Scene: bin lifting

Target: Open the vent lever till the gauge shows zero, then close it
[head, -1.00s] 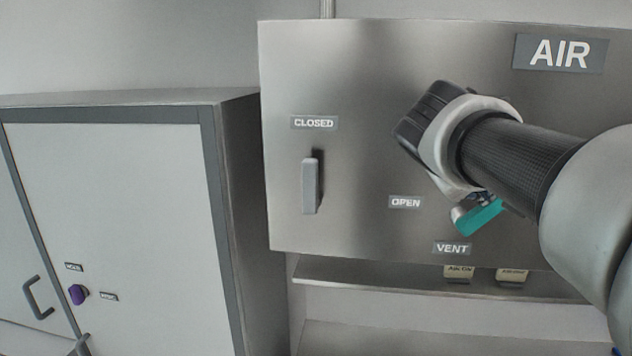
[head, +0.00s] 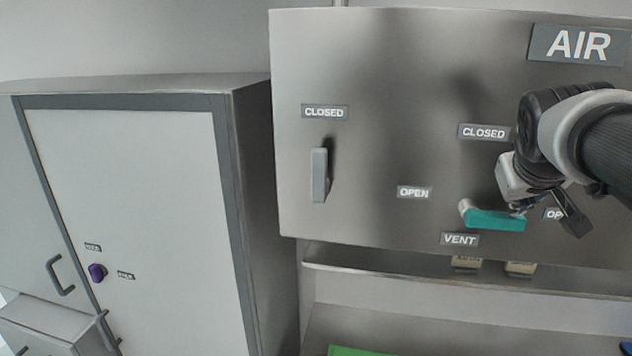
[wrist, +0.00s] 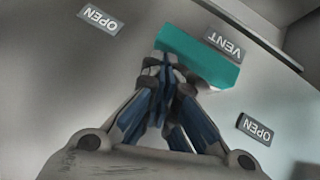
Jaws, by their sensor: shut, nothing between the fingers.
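The vent lever (head: 494,221) is a teal handle on a pale pivot on the steel AIR panel, above the VENT label (head: 460,239). It lies nearly level, its free end pointing right toward a partly hidden OPEN label (head: 553,214). Its CLOSED label (head: 484,132) is above. My gripper (head: 519,207) is at the lever's free end. In the wrist view my gripper (wrist: 166,62) has its fingers together, overlapping the teal lever (wrist: 205,58); the fingers are shut with nothing between them. Whether they touch the lever is unclear. No gauge shows in either view.
A shelf (head: 400,278) runs below the panel. A cabinet (head: 140,190) with a purple knob (head: 97,272) stands at the left.

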